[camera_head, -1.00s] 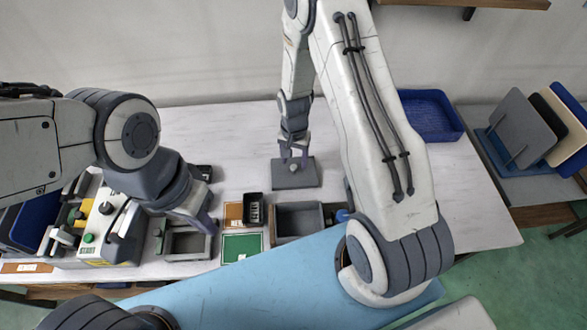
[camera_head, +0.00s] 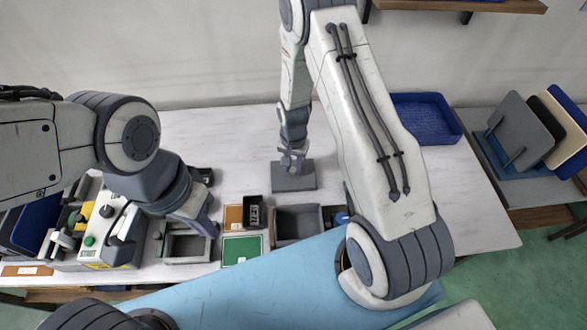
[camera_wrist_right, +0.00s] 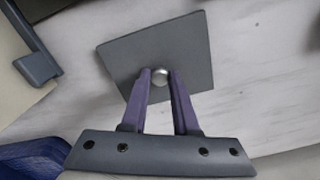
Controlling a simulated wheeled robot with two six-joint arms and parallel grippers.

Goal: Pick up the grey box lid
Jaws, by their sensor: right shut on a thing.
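The grey box lid (camera_head: 294,180) is a flat square plate lying on the white table, behind the open grey box (camera_head: 298,222). In the right wrist view the lid (camera_wrist_right: 190,40) has a round silver knob (camera_wrist_right: 160,76) in its middle. My right gripper (camera_head: 293,160) is over the lid, and in the right wrist view its purple fingers (camera_wrist_right: 160,82) are shut on the knob. My left gripper (camera_head: 212,228) is at the small grey frame-like container (camera_head: 188,246) on the left; its fingertips are too small to tell open from shut.
A green panel (camera_head: 242,250), a brown panel (camera_head: 233,217) and a small black box (camera_head: 253,209) lie left of the grey box. A machine with buttons (camera_head: 112,240) stands at the left. A blue bin (camera_head: 426,118) is at the back right. The table behind the lid is clear.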

